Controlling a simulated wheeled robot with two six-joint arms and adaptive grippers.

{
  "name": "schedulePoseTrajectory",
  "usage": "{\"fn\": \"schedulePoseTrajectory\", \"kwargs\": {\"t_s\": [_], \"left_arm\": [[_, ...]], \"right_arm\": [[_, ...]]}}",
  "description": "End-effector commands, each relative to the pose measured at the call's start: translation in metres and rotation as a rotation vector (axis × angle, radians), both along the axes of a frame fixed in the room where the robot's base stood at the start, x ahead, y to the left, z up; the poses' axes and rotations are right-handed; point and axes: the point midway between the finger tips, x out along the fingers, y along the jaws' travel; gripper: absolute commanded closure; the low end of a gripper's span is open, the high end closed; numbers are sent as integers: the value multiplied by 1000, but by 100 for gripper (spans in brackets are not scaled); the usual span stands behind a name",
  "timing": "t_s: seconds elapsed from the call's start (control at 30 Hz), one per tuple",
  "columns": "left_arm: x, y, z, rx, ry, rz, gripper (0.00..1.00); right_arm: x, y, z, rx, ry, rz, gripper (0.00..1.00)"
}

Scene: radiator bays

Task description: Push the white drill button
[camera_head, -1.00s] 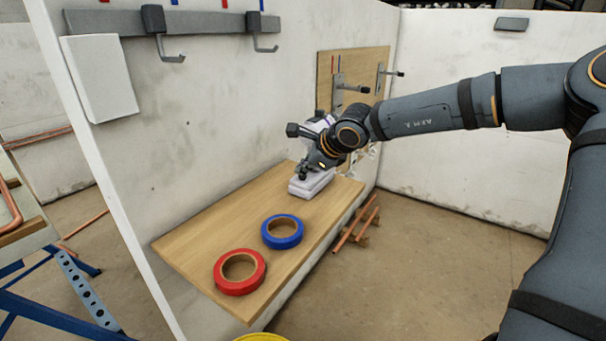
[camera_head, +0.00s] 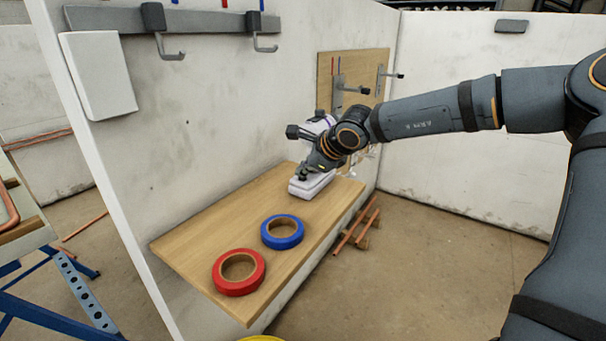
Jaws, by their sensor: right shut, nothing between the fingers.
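A white drill (camera_head: 312,187) stands on the wooden shelf (camera_head: 200,239) against the wall, at the shelf's far end. Its white base shows, and part of its upper body shows above my gripper. My right arm comes in from the right, and my right gripper (camera_head: 304,176) is at the drill, in front of its middle. The gripper is shut with nothing in it. Whether it touches the drill I cannot tell. The drill's button is hidden behind the gripper and wrist. My left gripper is not in view.
A blue tape roll (camera_head: 299,236) and a red tape roll (camera_head: 256,276) lie on the shelf's near part. Copper pipes (camera_head: 352,228) lie on the floor beyond the shelf. Hooks (camera_head: 172,52) stick out of the wall above. A blue trestle (camera_head: 75,290) stands at the left.

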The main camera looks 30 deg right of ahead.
Motion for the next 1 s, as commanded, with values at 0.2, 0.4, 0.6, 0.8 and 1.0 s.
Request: {"fn": "schedulePoseTrajectory", "kwargs": {"t_s": [0.2,0.4,0.6,0.8,1.0], "left_arm": [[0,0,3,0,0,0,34],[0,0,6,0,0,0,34],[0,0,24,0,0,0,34],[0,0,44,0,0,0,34],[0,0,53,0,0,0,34]], "right_arm": [[0,0,5,-1,1,0,100],[0,0,9,-1,-1,0,100],[0,0,31,1,-1,-1,100],[0,0,55,-1,-1,1,100],[0,0,67,-1,-1,0,100]]}}
